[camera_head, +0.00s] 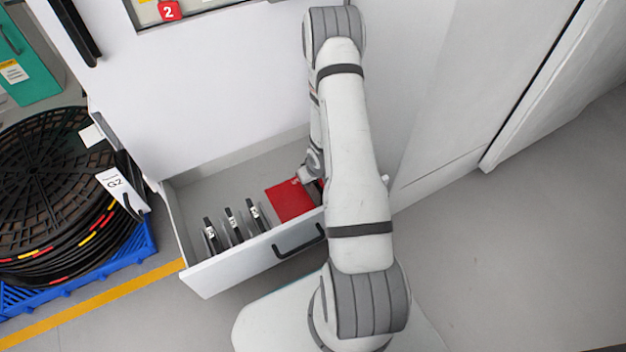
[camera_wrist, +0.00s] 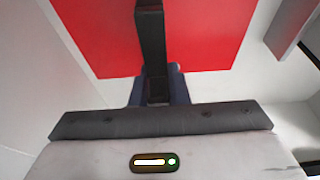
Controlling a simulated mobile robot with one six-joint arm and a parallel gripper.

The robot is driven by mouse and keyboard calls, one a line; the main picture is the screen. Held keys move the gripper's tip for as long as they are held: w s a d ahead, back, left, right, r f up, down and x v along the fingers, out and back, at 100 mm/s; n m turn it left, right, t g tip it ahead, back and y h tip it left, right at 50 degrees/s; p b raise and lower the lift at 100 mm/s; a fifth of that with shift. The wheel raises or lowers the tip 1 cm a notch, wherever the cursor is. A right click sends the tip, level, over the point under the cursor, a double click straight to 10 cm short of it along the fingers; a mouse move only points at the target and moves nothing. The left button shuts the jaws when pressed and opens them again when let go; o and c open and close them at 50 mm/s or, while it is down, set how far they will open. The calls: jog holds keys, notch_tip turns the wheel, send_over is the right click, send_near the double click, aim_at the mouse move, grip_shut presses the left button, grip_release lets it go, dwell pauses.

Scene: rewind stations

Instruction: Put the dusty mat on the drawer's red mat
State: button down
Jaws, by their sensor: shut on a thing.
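The red mat (camera_head: 287,202) lies flat on the floor of the open drawer (camera_head: 240,267), at its right end. It fills much of the upper wrist view (camera_wrist: 215,38). My gripper (camera_wrist: 158,86) is over the red mat, shut on a dark, thin bar-like thing (camera_wrist: 151,42) seen edge-on. I take this to be the dusty mat; no dust can be made out. It stands out from the fingers across the red area. Whether it touches the red mat I cannot tell.
Several dark upright plates with white labels (camera_head: 232,222) stand in the drawer left of the red mat. Drawer walls are close on both sides. A blue pallet (camera_head: 130,255) with stacked black reels (camera_head: 50,190) stands at left. Floor at right is clear.

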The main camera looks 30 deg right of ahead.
jog(key=shift+f, duration=0.2)
jog(key=c, duration=1.4)
grip_release()
jog(key=s+a+r+h+p, duration=0.1)
jog(key=s+a+r+p, duration=0.1)
jog(key=r, duration=0.9)
jog(key=s+a+r+g+p, duration=0.1)
jog(key=s+r+p, duration=0.1)
jog(key=r, duration=0.9)
jog(key=s+a+r+h+p, duration=0.1)
jog(key=s+a+r+p, duration=0.1)
jog(key=r, duration=0.8)
jog(key=s+a+r+y, duration=0.1)
jog(key=s+a+r, duration=0.3)
jog(key=s+r, duration=0.3)
jog(key=s+a+r+g, duration=0.1)
jog(key=s+a+r, duration=0.4)
jog(key=s+r, duration=0.1)
jog(key=shift+s+a+r+y, duration=0.2)
jog(key=shift+s+r+y, duration=0.2)
jog(key=shift+s, duration=0.4)
